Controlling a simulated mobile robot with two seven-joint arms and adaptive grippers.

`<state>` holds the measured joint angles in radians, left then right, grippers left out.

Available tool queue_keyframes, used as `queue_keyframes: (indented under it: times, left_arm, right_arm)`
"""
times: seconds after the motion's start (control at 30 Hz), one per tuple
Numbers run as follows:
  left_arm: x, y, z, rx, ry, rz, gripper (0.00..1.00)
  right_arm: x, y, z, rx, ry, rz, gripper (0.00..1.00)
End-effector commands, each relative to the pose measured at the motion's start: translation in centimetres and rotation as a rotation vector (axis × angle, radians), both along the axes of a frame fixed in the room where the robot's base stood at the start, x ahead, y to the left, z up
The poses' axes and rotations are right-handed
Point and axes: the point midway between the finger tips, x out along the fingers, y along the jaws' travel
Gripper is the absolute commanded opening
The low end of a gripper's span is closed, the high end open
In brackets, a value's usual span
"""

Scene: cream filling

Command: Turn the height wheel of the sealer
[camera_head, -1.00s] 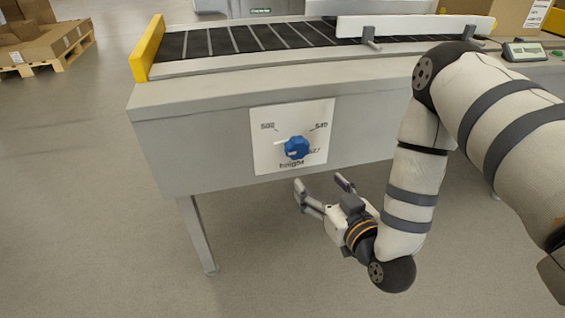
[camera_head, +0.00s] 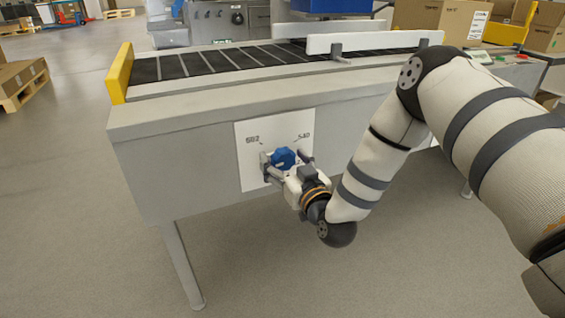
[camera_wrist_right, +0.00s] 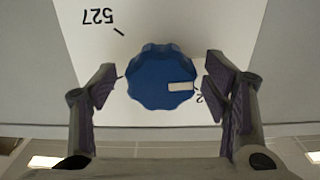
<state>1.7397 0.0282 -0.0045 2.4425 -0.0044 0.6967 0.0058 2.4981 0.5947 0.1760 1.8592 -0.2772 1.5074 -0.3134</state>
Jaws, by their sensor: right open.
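The blue height wheel (camera_head: 284,158) has a lobed rim and sits on a white scale panel (camera_head: 247,160) on the front of the grey sealer (camera_head: 185,150). In the right wrist view the wheel (camera_wrist_right: 158,70) shows a white mark pointing right; the number 527 is printed upside down at upper left. My right gripper (camera_head: 283,170) is open, with a finger on each side of the wheel. In the wrist view its fingertips (camera_wrist_right: 160,84) flank the wheel with small gaps visible. The lower part of the panel is hidden behind the gripper. My left gripper is not in view.
A conveyor (camera_head: 230,58) with a yellow end plate (camera_head: 119,73) and a white guide rail (camera_head: 375,41) runs along the top. A cardboard box (camera_head: 440,20) stands at the back right. A table leg (camera_head: 182,265) stands lower left. The floor in front is clear.

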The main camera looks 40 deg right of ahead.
Motion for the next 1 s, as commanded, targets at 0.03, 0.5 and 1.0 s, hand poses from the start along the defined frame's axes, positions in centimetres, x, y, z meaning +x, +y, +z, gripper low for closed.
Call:
queue_keyframes:
  times: [0.03, 0.5, 1.0]
  left_arm:
    - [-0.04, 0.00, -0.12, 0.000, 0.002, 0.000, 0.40]
    - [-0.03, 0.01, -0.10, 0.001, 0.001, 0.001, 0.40]
    - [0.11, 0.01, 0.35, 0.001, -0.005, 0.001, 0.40]
  right_arm:
    - [0.37, -0.08, -0.05, 0.000, 0.000, 0.000, 0.69]
    - [0.63, -0.12, 0.06, 0.000, 0.000, 0.000, 0.26]
    - [0.60, -0.16, 0.15, 0.095, -0.023, 0.000, 0.21]
